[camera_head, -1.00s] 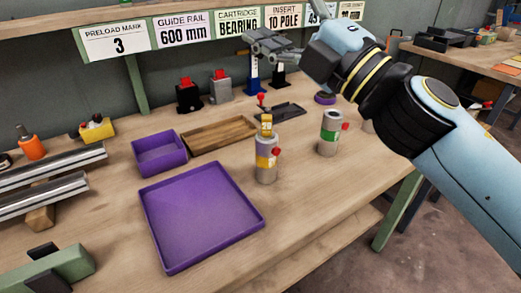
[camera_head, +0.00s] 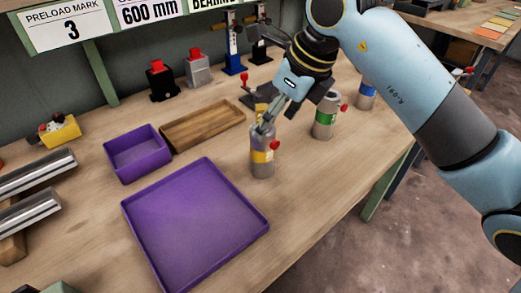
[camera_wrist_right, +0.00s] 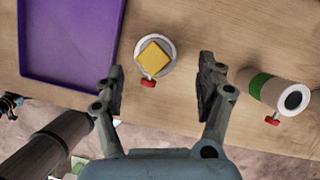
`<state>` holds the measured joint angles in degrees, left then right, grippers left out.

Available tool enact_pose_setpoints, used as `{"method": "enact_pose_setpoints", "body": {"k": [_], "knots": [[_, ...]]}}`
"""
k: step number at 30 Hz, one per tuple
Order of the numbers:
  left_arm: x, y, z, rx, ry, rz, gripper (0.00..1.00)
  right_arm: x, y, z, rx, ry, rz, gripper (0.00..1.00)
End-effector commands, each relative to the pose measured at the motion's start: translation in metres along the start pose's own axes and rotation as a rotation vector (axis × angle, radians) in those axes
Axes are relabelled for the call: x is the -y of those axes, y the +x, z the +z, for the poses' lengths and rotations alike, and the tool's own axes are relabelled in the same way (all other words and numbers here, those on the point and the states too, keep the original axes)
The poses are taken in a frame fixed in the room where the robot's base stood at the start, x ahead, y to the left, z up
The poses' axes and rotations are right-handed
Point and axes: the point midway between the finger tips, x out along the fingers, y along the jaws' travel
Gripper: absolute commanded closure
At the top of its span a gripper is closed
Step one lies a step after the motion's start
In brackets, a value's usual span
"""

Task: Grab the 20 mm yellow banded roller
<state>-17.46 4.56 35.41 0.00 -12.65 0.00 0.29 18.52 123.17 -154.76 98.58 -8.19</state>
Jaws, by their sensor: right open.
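A grey cylinder with a yellow band (camera_head: 262,158) and a red side knob stands upright on the bench, right of the large purple tray. In the right wrist view its round pale rim surrounds a square yellow piece (camera_wrist_right: 154,55). In the head view my gripper hides part of that top. My right gripper (camera_head: 264,127) points down just over the cylinder. In the right wrist view its fingers (camera_wrist_right: 160,72) are spread wide with nothing between them, and the yellow top lies slightly beyond the fingertips. Contact cannot be told. My left gripper is not in view.
A green-banded cylinder (camera_head: 325,117) stands close on the right, and a blue-banded one (camera_head: 366,97) behind it. A large purple tray (camera_head: 195,225), small purple bin (camera_head: 137,155) and wooden tray (camera_head: 203,126) are left. The front bench edge is nearby.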

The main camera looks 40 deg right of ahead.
Motion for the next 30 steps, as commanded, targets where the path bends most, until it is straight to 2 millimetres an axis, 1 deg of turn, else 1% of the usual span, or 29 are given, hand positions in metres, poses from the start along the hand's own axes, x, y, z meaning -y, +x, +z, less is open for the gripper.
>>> {"method": "enact_pose_setpoints", "body": {"k": [2, 5, 10, 13, 16, 22, 23, 30], "knots": [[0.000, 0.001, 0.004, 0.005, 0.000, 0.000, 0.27, -0.001, 0.007, -0.001, -0.001, 0.001, 0.002, 0.27], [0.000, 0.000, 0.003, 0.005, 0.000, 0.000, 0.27, -0.002, 0.015, 0.000, 0.000, 0.001, 0.003, 0.27], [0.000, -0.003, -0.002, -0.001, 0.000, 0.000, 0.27, -0.007, 0.041, -0.001, -0.002, 0.002, 0.006, 0.27], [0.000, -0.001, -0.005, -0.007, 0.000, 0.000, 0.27, -0.006, 0.054, 0.000, 0.000, 0.001, 0.003, 0.27], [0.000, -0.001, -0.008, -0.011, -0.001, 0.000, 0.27, -0.006, 0.060, 0.000, 0.000, -0.001, 0.002, 0.27], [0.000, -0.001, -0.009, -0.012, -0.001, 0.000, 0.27, -0.005, 0.061, 0.000, 0.001, -0.001, 0.001, 0.27], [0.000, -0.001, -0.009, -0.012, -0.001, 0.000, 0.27, -0.005, 0.061, 0.000, 0.001, -0.001, 0.001, 0.30], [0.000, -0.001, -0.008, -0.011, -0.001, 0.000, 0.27, -0.005, 0.060, 0.000, 0.001, -0.001, 0.001, 0.61]]}}
